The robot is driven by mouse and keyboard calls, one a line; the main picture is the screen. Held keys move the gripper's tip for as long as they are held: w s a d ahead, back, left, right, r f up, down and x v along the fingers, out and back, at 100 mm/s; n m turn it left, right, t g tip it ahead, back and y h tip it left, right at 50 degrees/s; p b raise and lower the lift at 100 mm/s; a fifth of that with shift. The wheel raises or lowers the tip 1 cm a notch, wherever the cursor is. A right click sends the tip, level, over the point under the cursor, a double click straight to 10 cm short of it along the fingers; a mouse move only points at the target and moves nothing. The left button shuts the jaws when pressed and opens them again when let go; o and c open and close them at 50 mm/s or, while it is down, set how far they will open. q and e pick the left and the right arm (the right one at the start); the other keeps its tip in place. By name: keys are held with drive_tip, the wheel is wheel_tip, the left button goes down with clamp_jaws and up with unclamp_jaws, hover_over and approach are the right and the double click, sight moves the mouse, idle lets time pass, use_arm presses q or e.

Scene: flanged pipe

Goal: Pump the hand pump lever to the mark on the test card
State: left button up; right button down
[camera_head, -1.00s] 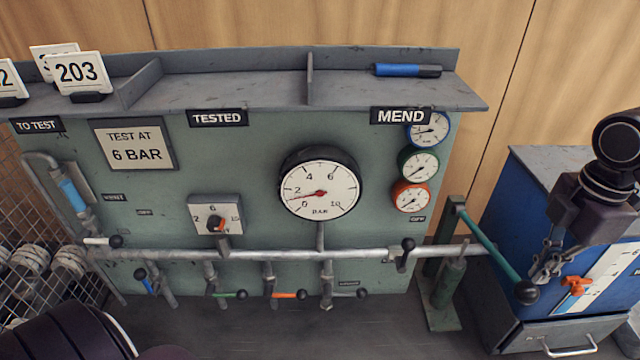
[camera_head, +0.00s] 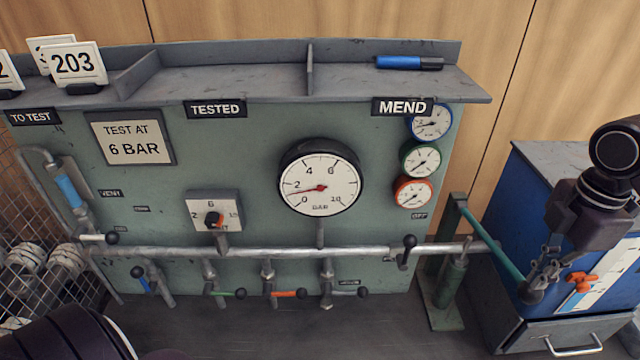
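The hand pump (camera_head: 447,280) stands at the right end of the bench, with a green lever (camera_head: 490,240) sloping down right to a dark knob (camera_head: 530,293). My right gripper (camera_head: 537,280) is at the knob, its fingers overlapping it; whether they are closed on it is unclear. The test card (camera_head: 132,139) reads "TEST AT 6 BAR". The large gauge (camera_head: 320,178) has a red needle pointing left, between 0 and 2. My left gripper is not in view; a dark part of my body shows at bottom left.
A pipe (camera_head: 280,252) with several small valve levers crosses the green panel. Three small gauges (camera_head: 422,160) hang under MEND. A blue cabinet (camera_head: 522,220) with an orange-handled valve (camera_head: 582,283) stands close behind my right gripper. A blue marker (camera_head: 408,63) lies on the shelf.

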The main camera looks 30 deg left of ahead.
drive_tip(key=shift+f+b, duration=5.65)
drive_tip(key=shift+f, duration=2.65)
wheel_tip(320, 180, up, 19)
drive_tip(key=p, duration=1.1)
drive_tip(key=shift+r, duration=0.2)
drive_tip(key=shift+f, duration=0.15)
